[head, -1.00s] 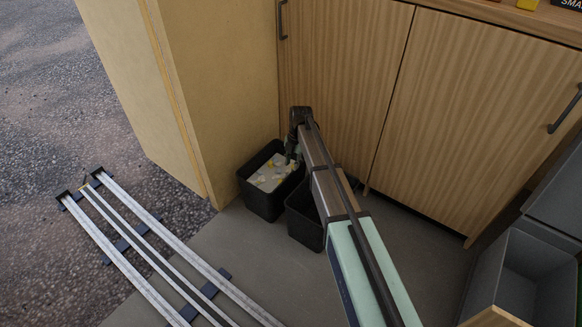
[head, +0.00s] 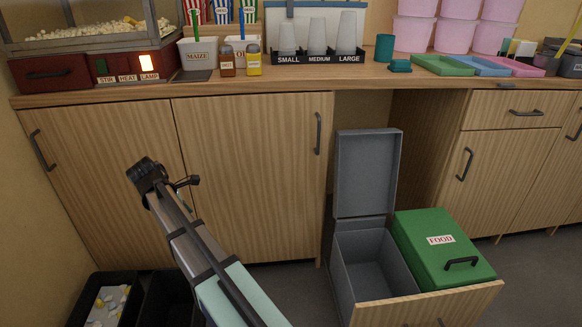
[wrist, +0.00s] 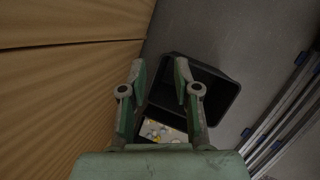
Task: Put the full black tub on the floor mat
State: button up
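The full black tub (head: 136,296) stands on the floor at the bottom left of the head view, cut off by the frame edge. Pale and yellow litter (head: 106,306) fills it; the litter also shows between my fingers in the wrist view (wrist: 160,131). An empty black tub (head: 170,300) stands right beside it, partly behind my arm. My gripper (wrist: 160,67) is open and empty, above the tubs and in front of the cupboard. In the head view its fingers are hard to make out. I cannot make out a distinct floor mat.
A cupboard (head: 250,180) stands behind my arm. To the right, a pulled-out drawer holds an open grey bin (head: 372,268) and a green-lidded FOOD bin (head: 440,250). The counter (head: 300,82) carries cups, bottles and trays. Metal rails (wrist: 285,125) lie at the wrist view's right.

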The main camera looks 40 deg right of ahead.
jog(key=s+d+r+m+g+h, duration=0.2)
jog(key=s+d+r+m+h, duration=0.3)
jog(key=s+d+r+m, duration=1.3)
jog(key=s+d+r+m+g+h, duration=0.1)
jog(key=s+r+m+g, duration=0.1)
jog(key=s, duration=0.6)
jog(key=s+d+r+m+g, duration=0.1)
jog(key=s+r+m, duration=0.3)
jog(key=s+m, duration=0.3)
jog(key=s+d+r+m+g+h, duration=0.1)
jog(key=s+r+m, duration=0.3)
jog(key=s, duration=0.5)
jog(key=shift+d+m+g+h, duration=0.3)
jog(key=shift+d+m+g, duration=0.2)
jog(key=shift+g, duration=0.3)
